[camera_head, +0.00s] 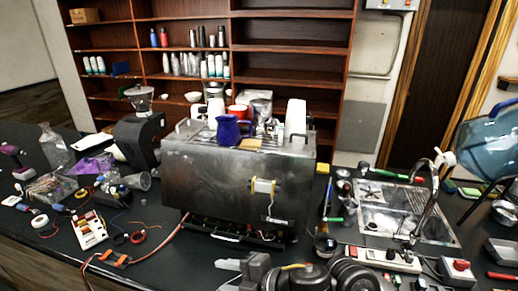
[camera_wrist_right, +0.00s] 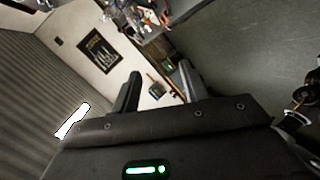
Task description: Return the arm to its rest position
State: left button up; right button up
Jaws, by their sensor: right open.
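My right gripper (camera_head: 225,272) shows at the bottom edge of the head view, with its grey fingers pointing left. My dark right arm lies to the right of it along the same edge, partly cut off by the frame. In the right wrist view the two dark fingers of the right gripper (camera_wrist_right: 159,76) stand apart with nothing between them. It is in front of the metal brewer (camera_head: 215,180) and apart from it. My left gripper is not in the head view.
A blue pitcher (camera_head: 229,131) and cups stand on the brewer. A sink (camera_head: 385,222) with a tap is to the right. A power strip (camera_head: 380,258) lies close to my right arm. Tools and cables crowd the left counter. The wrist view shows a wall poster (camera_wrist_right: 97,51).

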jog(key=s+d+f+m+t+h, duration=0.1)
jog(key=d+f+m+t+h, duration=0.1)
jog(key=d+f+m+h, duration=0.45)
jog(key=s+d+f+m+t+h, duration=0.1)
jog(key=d+f+m+t, duration=0.15)
jog(key=d+m, duration=0.75)
jog(key=s+d+f+m+g+h, duration=0.25)
jog(key=s+d+f+m, duration=0.2)
jog(key=s+d, duration=0.3)
jog(key=s+d+f+m+g+h, duration=0.2)
jog(key=s+d+f+m+g, duration=0.15)
jog(key=s+d+f, duration=0.35)
jog(key=s+f+g+b, duration=0.25)
jog(key=f+b, duration=0.35)
jog(key=f, duration=2.4)
jog(key=s+d+f+b, duration=0.1)
jog(key=s+f+b, duration=0.1)
jog(key=s+f, duration=0.6)
jog(key=s+d+f+b, duration=0.2)
jog(key=s+f, duration=0.7)
jog(key=f, duration=0.5)
jog(key=shift+s+g+b, duration=0.3)
jog(key=shift+b, duration=0.4)
